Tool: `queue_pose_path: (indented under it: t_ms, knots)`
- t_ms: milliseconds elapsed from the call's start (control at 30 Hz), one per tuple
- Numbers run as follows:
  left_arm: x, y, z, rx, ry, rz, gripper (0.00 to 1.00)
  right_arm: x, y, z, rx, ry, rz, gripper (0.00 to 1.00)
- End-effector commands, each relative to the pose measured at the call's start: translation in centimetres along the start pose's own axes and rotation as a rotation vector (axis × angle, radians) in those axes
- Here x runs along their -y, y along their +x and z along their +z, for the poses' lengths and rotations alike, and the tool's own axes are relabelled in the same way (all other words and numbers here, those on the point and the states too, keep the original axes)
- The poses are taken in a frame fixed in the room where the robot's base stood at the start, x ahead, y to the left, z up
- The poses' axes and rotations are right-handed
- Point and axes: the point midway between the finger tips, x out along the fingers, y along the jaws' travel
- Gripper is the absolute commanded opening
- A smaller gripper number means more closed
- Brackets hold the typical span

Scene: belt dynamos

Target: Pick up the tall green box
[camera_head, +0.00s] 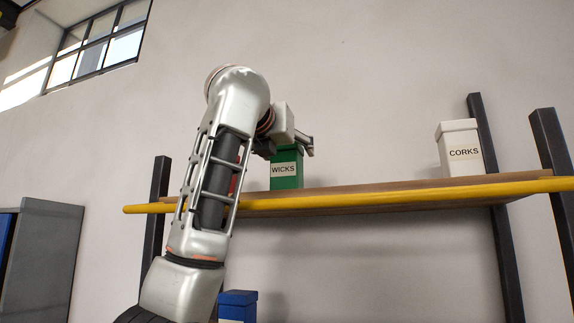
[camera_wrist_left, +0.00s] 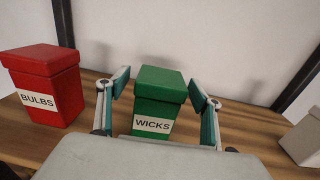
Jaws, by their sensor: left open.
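The tall green box (camera_head: 286,168), labelled WICKS, stands upright on the wooden shelf. In the head view its top is partly covered by my left gripper (camera_head: 300,146). In the left wrist view the green box (camera_wrist_left: 158,98) stands between the two spread fingers of my left gripper (camera_wrist_left: 160,92). A gap shows on each side, so the fingers do not appear to touch it. The lower part of the box is hidden by the gripper body. My right gripper is in neither view.
A red box (camera_wrist_left: 46,85) labelled BULBS stands left of the green box. A white box (camera_head: 460,148) labelled CORKS stands farther right. The shelf (camera_head: 380,197) has a yellow front edge and dark posts. A blue box (camera_head: 238,306) sits lower down. The shelf between WICKS and CORKS is clear.

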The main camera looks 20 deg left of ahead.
Motion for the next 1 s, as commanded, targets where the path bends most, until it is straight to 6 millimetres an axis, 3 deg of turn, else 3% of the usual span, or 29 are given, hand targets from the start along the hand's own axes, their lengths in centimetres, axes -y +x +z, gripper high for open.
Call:
queue_pose_path:
  t_ms: [300,367,500,833,1000]
  knots:
    - [0.0,0.7,-0.1,0.0,0.0,0.001,0.65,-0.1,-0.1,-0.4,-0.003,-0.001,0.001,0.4]
    - [0.0,0.7,-0.1,0.0,0.0,0.001,0.52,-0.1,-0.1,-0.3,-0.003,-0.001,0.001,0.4]
    - [0.0,0.7,-0.1,0.0,0.0,0.001,0.16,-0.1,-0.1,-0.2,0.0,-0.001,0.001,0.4]
    - [0.0,0.6,0.2,0.002,0.0,0.0,0.16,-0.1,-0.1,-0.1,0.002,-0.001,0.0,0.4]
    - [0.0,0.6,1.4,0.002,0.001,0.001,0.16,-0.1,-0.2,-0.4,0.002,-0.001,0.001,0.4]
